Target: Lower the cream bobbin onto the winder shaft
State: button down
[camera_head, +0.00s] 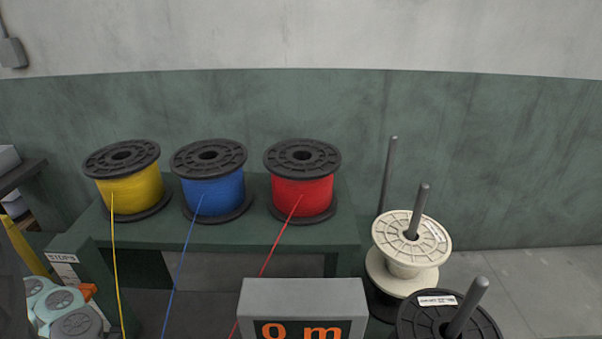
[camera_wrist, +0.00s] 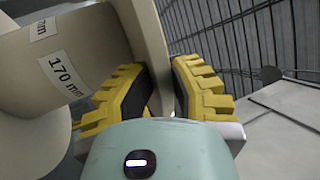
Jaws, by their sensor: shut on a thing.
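A cream bobbin (camera_wrist: 52,68) with white labels, one reading 170 mm, fills the left of the wrist view. My gripper (camera_wrist: 161,78) has yellow ribbed fingers with dark pads, shut on this bobbin's flange, with one finger on each side. The held bobbin and my gripper's fingers do not show in the head view. At the right of the head view, another cream bobbin (camera_head: 385,280) sits around a grey post (camera_head: 420,205). A taller bare grey post (camera_head: 388,170) stands behind it. I cannot tell which post, if any, is the winder shaft.
Yellow (camera_head: 135,192), blue (camera_head: 215,192) and red (camera_head: 302,195) spools stand on a green bench (camera_head: 250,236), their wires running forward. A grey display box (camera_head: 303,292) is at front centre. A black spool (camera_head: 448,318) surrounds a post at front right. A wire fence (camera_wrist: 250,35) shows in the wrist view.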

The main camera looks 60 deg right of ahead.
jog(key=shift+d+f+b, duration=0.1)
jog(key=shift+f+b, duration=5.65)
jog(key=shift+f, duration=0.2)
jog(key=c, duration=1)
grip_release()
jog(key=shift+o, duration=0.4)
jog(key=shift+w+f, duration=0.1)
jog(key=shift+f, duration=0.05)
jog(key=v, duration=1.2)
